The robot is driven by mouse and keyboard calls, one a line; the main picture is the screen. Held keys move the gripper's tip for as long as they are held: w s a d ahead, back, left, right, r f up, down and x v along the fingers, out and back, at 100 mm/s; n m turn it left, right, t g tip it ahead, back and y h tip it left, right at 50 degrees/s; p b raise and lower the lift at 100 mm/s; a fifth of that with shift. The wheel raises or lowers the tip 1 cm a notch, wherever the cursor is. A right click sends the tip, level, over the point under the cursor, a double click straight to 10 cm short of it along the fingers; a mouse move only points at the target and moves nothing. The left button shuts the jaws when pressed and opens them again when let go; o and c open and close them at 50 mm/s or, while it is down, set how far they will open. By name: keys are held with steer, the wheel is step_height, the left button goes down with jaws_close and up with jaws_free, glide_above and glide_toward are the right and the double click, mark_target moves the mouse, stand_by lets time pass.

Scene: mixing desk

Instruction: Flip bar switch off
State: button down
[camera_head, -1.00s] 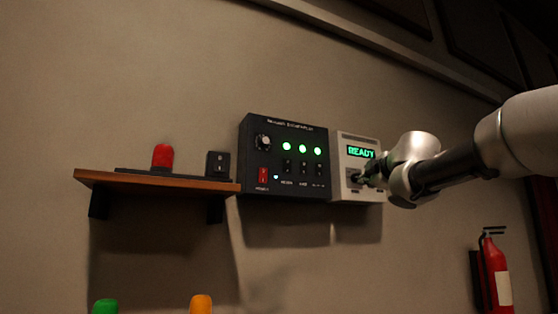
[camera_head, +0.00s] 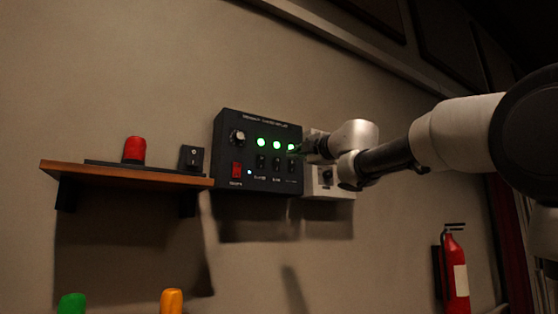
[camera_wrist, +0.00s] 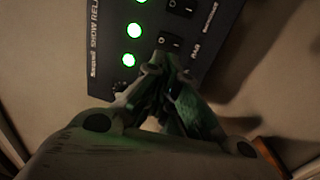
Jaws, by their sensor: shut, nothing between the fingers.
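A dark control panel (camera_head: 224,150) is mounted on the wall, with three lit green lights (camera_head: 261,142) over three small black rocker switches (camera_head: 276,164). In the wrist view two black rocker switches (camera_wrist: 170,42) show ahead of the fingertips. My gripper (camera_head: 298,150) is shut and empty, at the panel's right side by the rightmost light. In the wrist view its fingertips (camera_wrist: 160,68) overlap the panel's face near the lights; I cannot tell whether they touch it.
The panel also has a knob (camera_head: 237,136) and a red switch (camera_head: 236,169). A wooden shelf (camera_head: 120,174) holds a red dome (camera_head: 134,150) and a black switch box (camera_head: 192,157). A fire extinguisher (camera_head: 456,275) hangs lower right.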

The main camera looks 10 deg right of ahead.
mark_target(275, 159)
steer(key=x, duration=0.9)
steer(key=shift+w, duration=0.4)
steer(key=shift+w+a+r, duration=0.1)
steer(key=shift+w+a, duration=0.15)
steer(key=shift+w, duration=0.3)
steer(key=shift+w+a+r, duration=0.1)
steer(key=shift+w+r, duration=0.05)
steer(key=shift+w, duration=0.15)
steer(key=shift+s, duration=0.1)
